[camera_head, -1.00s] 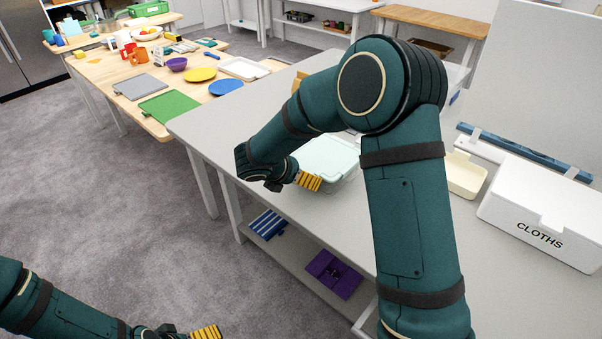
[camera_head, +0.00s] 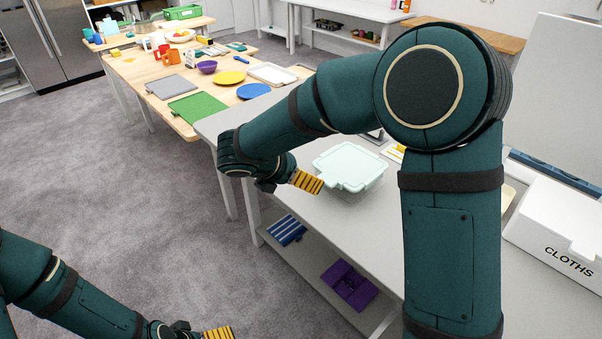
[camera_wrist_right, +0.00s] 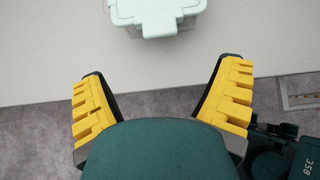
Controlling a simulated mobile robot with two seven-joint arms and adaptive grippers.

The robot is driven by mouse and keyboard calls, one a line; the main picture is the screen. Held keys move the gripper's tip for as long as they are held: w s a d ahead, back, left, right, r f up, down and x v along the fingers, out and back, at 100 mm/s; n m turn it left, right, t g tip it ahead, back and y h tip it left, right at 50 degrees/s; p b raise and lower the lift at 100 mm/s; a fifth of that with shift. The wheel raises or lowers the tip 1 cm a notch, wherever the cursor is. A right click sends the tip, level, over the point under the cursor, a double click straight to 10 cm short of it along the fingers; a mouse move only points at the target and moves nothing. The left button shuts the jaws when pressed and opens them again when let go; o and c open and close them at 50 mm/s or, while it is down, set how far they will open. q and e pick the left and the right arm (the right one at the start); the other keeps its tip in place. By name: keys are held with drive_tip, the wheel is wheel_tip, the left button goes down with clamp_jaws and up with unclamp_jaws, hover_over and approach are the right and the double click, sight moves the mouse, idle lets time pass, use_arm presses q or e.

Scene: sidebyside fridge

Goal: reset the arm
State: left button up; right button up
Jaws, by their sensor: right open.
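My right arm reaches across the grey table (camera_head: 395,235) from the right side of the head view. My right gripper (camera_head: 308,181) is beside the near edge of a lidded mint-green container (camera_head: 350,165) and apart from it. In the wrist view the right gripper's yellow fingers (camera_wrist_right: 165,100) are spread wide with nothing between them. The container shows beyond them at the top of that view (camera_wrist_right: 158,14). My left gripper (camera_head: 218,333) is at the bottom edge of the head view, low over the floor; its finger opening is not clear.
A white box marked CLOTHS (camera_head: 560,235) stands on the table at right. Blue striped (camera_head: 287,230) and purple (camera_head: 349,285) items lie on the lower shelf. A wooden table behind holds a green board (camera_head: 198,107), plates and cups. Open carpet (camera_head: 130,190) lies at left.

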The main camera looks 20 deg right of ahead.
drive_tip(key=s+a+f+m+y, duration=0.3)
drive_tip(key=s+f+m, duration=0.3)
drive_tip(key=f+m, duration=0.2)
drive_tip(key=s+a+f+m+g+y, duration=0.1)
drive_tip(key=s+a+f+m+y, duration=0.2)
drive_tip(key=s+f+m+y, duration=0.2)
drive_tip(key=s+a+f+m+g+y, duration=0.1)
drive_tip(key=s+a+f+m+y, duration=0.2)
drive_tip(key=s+f+m, duration=0.5)
wheel_tip(320, 180, down, 8)
drive_tip(key=m+y, duration=0.1)
drive_tip(key=m, duration=0.2)
drive_tip(key=shift+a, duration=0.3)
drive_tip(key=shift+s, duration=0.1)
